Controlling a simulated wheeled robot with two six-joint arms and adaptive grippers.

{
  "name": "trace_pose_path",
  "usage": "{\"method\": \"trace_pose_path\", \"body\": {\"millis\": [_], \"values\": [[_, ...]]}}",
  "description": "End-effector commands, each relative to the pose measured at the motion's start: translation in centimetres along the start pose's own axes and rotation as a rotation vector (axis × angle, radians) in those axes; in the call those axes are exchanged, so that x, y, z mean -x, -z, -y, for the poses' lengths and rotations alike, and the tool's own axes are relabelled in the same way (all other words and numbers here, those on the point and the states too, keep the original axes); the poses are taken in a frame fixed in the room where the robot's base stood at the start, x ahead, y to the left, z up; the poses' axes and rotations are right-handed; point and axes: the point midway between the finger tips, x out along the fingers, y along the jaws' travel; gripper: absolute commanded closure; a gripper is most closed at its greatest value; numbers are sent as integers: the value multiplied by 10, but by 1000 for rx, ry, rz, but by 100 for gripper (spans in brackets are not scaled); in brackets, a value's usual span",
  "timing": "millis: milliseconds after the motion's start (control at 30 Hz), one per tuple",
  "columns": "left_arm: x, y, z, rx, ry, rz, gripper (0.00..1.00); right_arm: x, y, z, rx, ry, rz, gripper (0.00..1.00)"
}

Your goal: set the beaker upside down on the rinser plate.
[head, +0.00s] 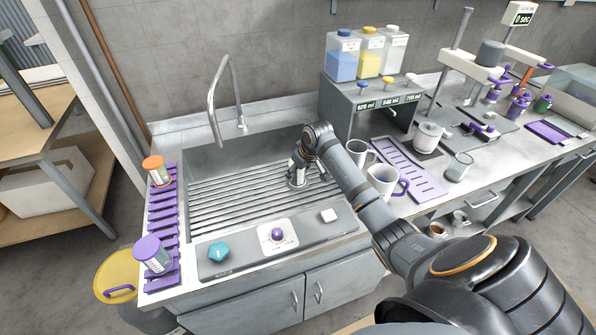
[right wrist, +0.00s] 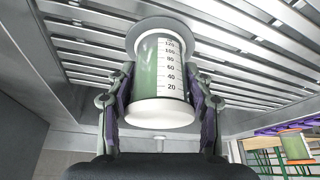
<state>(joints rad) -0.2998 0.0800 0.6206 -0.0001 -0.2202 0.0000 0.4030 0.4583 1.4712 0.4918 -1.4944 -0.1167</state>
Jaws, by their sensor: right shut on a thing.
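My right gripper (head: 298,166) reaches down into the sink and is shut on the beaker (right wrist: 160,75). In the right wrist view the beaker is clear, with printed marks, between both fingers. Its pale base faces the camera, and its 120 end points to the ribbed sink floor, so it is held upside down. The round grey rinser plate (right wrist: 138,30) lies at that end, on the ribs. It shows in the head view (head: 297,184) under the gripper. I cannot tell whether the rim touches the plate. My left gripper is not in view.
The faucet (head: 228,95) rises behind the sink. Orange- and purple-lidded jars stand on the purple rack (head: 163,220) at left. White mugs (head: 383,182) stand right of my arm.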

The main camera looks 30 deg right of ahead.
Motion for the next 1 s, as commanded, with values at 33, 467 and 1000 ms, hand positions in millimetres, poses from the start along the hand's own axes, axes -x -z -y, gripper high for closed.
{"method": "trace_pose_path", "body": {"millis": [33, 467, 1000], "values": [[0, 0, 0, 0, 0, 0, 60, 0, 0, 0, 0, 0, 0, 46], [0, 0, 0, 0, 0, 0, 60, 0, 0, 0, 0, 0, 1, 22], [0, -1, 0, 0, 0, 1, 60, 95, 0, -1, 3, -5, -2, 22]]}}
